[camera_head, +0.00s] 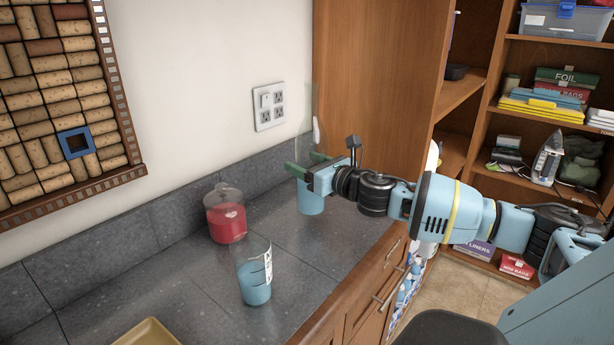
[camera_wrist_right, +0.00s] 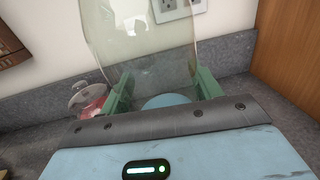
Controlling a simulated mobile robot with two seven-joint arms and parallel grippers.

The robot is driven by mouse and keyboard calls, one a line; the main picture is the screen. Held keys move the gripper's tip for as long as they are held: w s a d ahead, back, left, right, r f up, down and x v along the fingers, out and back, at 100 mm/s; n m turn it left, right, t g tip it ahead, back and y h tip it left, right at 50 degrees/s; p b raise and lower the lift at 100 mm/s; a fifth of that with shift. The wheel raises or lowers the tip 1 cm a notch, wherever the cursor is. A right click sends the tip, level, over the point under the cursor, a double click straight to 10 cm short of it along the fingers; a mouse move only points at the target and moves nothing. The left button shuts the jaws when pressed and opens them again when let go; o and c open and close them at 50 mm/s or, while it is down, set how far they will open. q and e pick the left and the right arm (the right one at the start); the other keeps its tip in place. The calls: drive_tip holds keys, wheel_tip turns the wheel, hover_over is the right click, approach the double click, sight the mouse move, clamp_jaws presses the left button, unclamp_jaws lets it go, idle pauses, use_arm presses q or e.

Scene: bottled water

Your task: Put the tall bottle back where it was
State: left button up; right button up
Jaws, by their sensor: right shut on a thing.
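The tall bottle (camera_head: 311,203) is clear, with blue liquid in its lower part, and stands upright near the back of the grey counter. Its see-through upper part rises above my gripper. My right gripper (camera_head: 305,170) comes in from the right and is shut on the bottle, with its green fingers on either side. In the right wrist view the clear bottle wall (camera_wrist_right: 140,45) shows between the fingers (camera_wrist_right: 160,92), with blue liquid below. I cannot tell whether its base touches the counter. My left gripper is not in view.
A shorter clear container with blue liquid (camera_head: 254,282) and a lidded jar with red contents (camera_head: 226,220) stand left of the bottle. A yellow tray (camera_head: 148,333) is at the front. A wooden cabinet side (camera_head: 375,80) closes the counter's far end.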

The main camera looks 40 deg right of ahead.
wheel_tip(320, 180, down, 3)
drive_tip(key=shift+f, duration=0.2)
drive_tip(key=o, duration=1.6)
drive_tip(key=shift+a+f, duration=0.1)
drive_tip(key=shift+o, duration=1)
drive_tip(key=shift+s, duration=0.1)
drive_tip(key=shift+o, duration=0.3)
